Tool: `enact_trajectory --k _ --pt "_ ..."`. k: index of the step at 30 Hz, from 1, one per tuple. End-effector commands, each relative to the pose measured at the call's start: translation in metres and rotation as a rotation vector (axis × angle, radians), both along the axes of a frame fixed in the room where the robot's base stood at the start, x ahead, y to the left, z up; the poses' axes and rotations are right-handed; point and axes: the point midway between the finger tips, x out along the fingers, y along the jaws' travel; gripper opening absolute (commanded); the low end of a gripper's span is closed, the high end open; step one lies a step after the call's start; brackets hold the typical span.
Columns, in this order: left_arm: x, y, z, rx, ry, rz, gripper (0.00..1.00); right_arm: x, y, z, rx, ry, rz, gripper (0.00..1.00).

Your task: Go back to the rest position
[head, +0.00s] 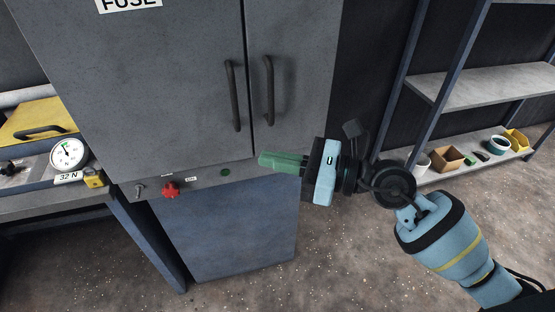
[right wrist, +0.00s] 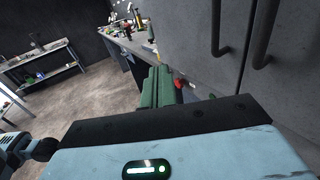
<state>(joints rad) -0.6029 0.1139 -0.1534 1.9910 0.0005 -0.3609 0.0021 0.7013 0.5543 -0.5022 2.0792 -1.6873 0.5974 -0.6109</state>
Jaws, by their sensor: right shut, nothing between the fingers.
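My right gripper (head: 282,161) has green fingers and a light blue body. In the head view it is in front of the grey cabinet (head: 180,85), near a green button (head: 225,172) on the panel below the doors. The fingers are shut with nothing between them. In the right wrist view the green fingers of the right gripper (right wrist: 158,85) are side by side beyond the blue body. I cannot tell whether the fingertips touch the panel; they look apart from it. My left gripper is not in view.
A red knob (head: 170,190) is on the panel. Two dark door handles (head: 233,95) stick out above. A bench with a gauge (head: 67,154) and yellow padlock (head: 94,178) stands left. A shelf rack (head: 470,95) with small boxes (head: 447,157) stands right. The floor (head: 350,260) in front is clear.

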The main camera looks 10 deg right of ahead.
Motion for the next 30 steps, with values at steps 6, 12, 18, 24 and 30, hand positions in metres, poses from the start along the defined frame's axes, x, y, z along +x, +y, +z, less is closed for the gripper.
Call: enact_trajectory --k 6,12,18,24,30 --pt "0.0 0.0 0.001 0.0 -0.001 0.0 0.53 -0.005 -0.001 0.0 0.0 -0.001 -0.001 0.0" --pt "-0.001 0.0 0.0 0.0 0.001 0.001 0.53 -0.005 -0.001 0.0 0.0 0.001 -0.001 0.0" --pt "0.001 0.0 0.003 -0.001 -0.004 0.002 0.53 -0.013 0.0 -0.007 0.151 0.148 -0.002 0.0" --pt "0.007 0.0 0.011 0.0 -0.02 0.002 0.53 -0.026 -0.017 -0.032 0.588 0.576 -0.058 0.0" --pt "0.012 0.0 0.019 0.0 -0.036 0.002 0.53 -0.035 -0.054 -0.087 1.064 1.034 -0.204 0.0"
